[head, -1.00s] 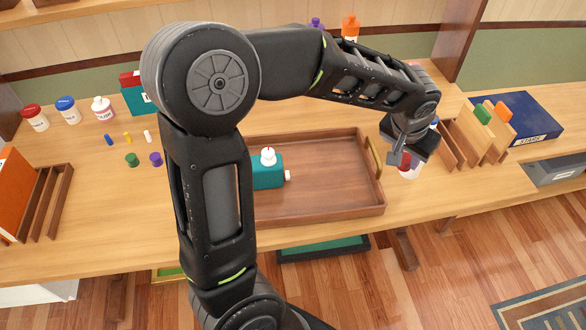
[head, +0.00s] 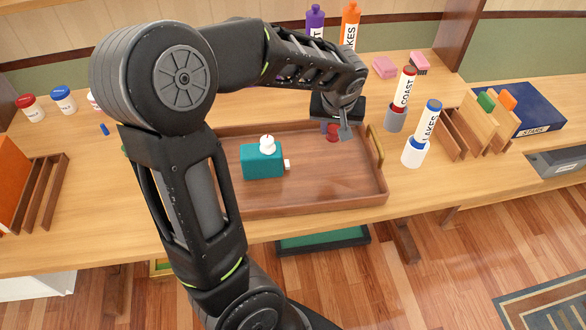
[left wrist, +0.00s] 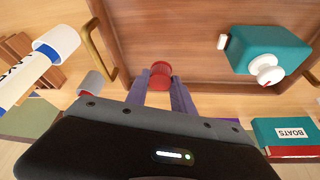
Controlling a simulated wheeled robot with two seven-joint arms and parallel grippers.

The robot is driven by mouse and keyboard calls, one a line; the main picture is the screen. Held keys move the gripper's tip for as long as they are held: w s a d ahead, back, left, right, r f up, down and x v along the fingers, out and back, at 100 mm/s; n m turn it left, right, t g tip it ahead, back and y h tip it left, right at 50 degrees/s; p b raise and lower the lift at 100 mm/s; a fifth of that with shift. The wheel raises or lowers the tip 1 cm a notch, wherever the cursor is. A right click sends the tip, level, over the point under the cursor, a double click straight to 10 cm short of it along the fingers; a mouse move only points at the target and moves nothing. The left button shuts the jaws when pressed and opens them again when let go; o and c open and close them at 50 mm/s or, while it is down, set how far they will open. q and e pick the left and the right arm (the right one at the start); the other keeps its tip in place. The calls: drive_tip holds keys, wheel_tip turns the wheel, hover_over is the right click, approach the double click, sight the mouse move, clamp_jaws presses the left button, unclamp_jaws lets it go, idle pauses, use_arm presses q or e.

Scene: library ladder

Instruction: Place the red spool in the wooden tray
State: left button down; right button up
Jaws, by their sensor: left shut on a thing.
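The red spool (head: 333,132) is held between the fingertips of my left gripper (head: 338,128), over the right back part of the wooden tray (head: 330,204). In the left wrist view the spool (left wrist: 161,72) sits between the two fingertips (left wrist: 161,84), with the tray floor (left wrist: 180,30) behind it. I cannot tell whether the spool touches the tray floor. A teal container (head: 262,162) with a white knob and a white cap stands in the tray, left of the gripper. My right gripper is not in view.
A brass handle (head: 376,146) is on the tray's right end. Right of it stand a grey cup (head: 396,119) with a red-capped tube and a white cup (head: 413,153) with a blue-capped tube. Wooden racks (head: 466,132) stand further right. The tray's right middle is clear.

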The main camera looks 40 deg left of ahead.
sight(333, 141)
use_arm(q)
drive_tip(key=shift+f, duration=3.1)
drive_tip(key=shift+f, duration=1.9)
drive_tip(key=shift+f+b, duration=0.15)
drive_tip(key=shift+b, duration=0.2)
drive_tip(key=c, duration=1.1)
unclamp_jaws()
